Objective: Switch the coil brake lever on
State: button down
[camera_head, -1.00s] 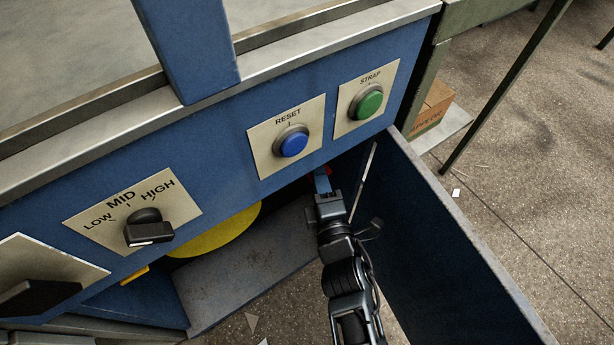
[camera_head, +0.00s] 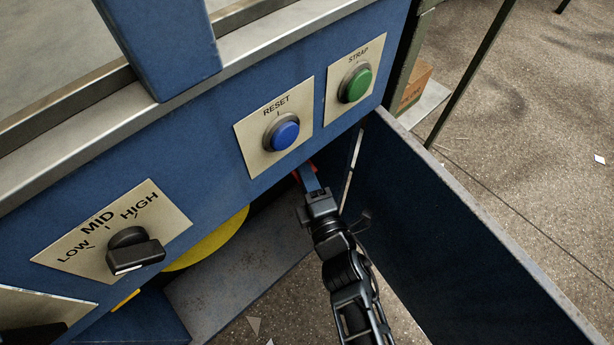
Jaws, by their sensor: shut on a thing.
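My gripper (camera_head: 311,184) reaches up into the dark opening under the blue panel, below the RESET button. Its fingers are shut on a small red part, which I take to be the coil brake lever (camera_head: 297,174). Only a little red shows around the fingertips. The rest of the lever is hidden by the fingers and the panel's lower edge, so its on or off position cannot be read.
An open blue door (camera_head: 450,230) stands close to the right of my arm. Above are the blue RESET button (camera_head: 285,134), the green STRAP button (camera_head: 355,84) and the black selector knob (camera_head: 133,252). A yellow disc (camera_head: 210,243) shows inside the opening.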

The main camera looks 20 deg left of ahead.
jog(key=shift+f, duration=0.5)
jog(key=c, duration=1.2)
grip_release()
jog(key=shift+a, duration=0.1)
jog(key=shift+c, duration=0.2)
jog(key=p+v, duration=0.2)
jog(key=v, duration=0.5)
jog(key=shift+s+d+r, duration=0.2)
jog(key=shift+s+d, duration=0.1)
jog(key=shift+d, duration=0.05)
